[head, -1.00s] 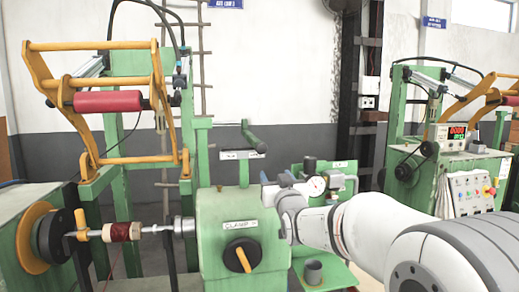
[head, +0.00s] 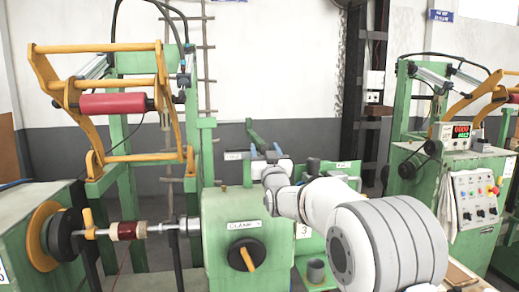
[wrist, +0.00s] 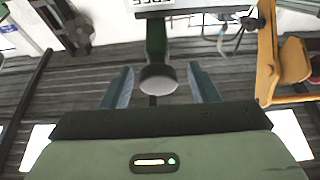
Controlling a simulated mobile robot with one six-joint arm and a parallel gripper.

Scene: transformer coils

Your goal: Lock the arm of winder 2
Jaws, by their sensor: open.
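The green lock lever (head: 253,132) rises behind the clamp housing of the near winder in the head view. In the wrist view its round grey end (wrist: 158,78) shows between the two blue fingers of my gripper (wrist: 160,88). My gripper (head: 265,156) is open, its fingers on either side of the lever, with gaps left and right. I cannot tell how deep the lever sits between them. The winder's orange arm (head: 106,47) with a red roller (head: 113,104) is raised at the left. No winder number is legible on it.
The green clamp housing (head: 232,216) with its orange-handled knob stands below my gripper. A wound coil (head: 127,231) sits on the shaft at left. A second winder with a control panel (head: 474,197) stands at right. Orange parts (wrist: 268,55) lie right of my gripper in the wrist view.

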